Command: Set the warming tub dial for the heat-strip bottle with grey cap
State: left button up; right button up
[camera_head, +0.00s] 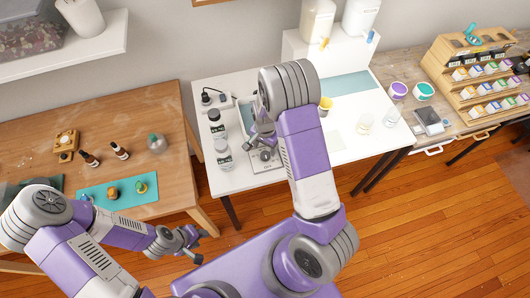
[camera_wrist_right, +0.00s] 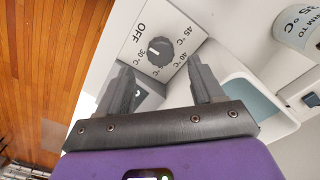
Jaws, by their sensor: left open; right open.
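The dial (camera_wrist_right: 160,51) is a dark round knob on a light panel (camera_wrist_right: 205,48) marked OFF, 30 °C, 40 °C and 45 °C. A pale mark shows on the knob's left side; its exact setting is hard to tell. My right gripper (camera_wrist_right: 160,88) is open and empty, with its fingertips just short of the knob. In the head view it (camera_head: 262,138) is over the warming tub (camera_head: 242,112). Two labelled bottles stand left of the tub: a rear one (camera_head: 217,129) with a dark cap and a front one (camera_head: 224,160) with a greyer cap. My left gripper (camera_head: 190,243) is open and empty.
A bottle (camera_wrist_right: 297,24) in the wrist view has a label partly reading "35 °C". The white table (camera_head: 335,150) holds cups at the right. A wooden table (camera_head: 110,110) at left holds small bottles and a teal mat (camera_head: 100,195). My left gripper is over the floor.

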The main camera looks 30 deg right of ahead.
aim_at(266, 155)
notch_tip(266, 155, down, 6)
jog(key=shift+r, duration=0.1)
jog(key=c, duration=1.1)
jog(key=shift+o, duration=0.2)
jog(key=shift+n+b, duration=0.3)
jog(key=shift+n, duration=0.1)
jog(key=n+b, duration=0.2)
jog(key=n, duration=0.3)
jog(key=n+b, duration=0.2)
jog(key=n, duration=0.4)
jog(key=shift+d, duration=0.1)
